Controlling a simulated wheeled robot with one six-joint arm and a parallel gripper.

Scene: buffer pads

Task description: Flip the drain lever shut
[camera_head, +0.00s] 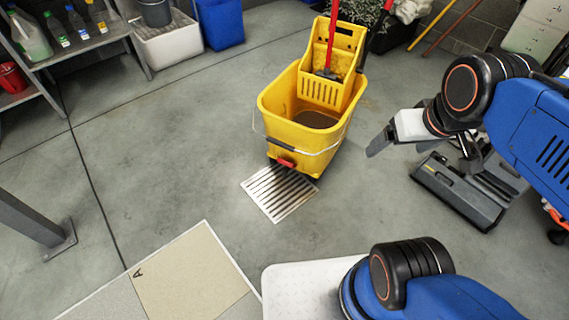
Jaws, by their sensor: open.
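A yellow mop bucket (310,110) stands on the concrete floor with dark water inside and a wringer at its back. A small red drain lever (286,162) sits low on its front wall, above the edge of a metal floor grate (280,192). Its exact angle is too small to tell. My gripper (392,150) is to the right of the bucket, apart from it and from the lever. It is open, with nothing seen between its fingers. My arm's blue links come in from the right.
A wire bail with a dark grip (282,146) hangs across the bucket front, just above the lever. A red mop handle (332,35) rises from the wringer. A grey floor-cleaning head (458,190) lies right. Shelves stand at left; floor left of the bucket is clear.

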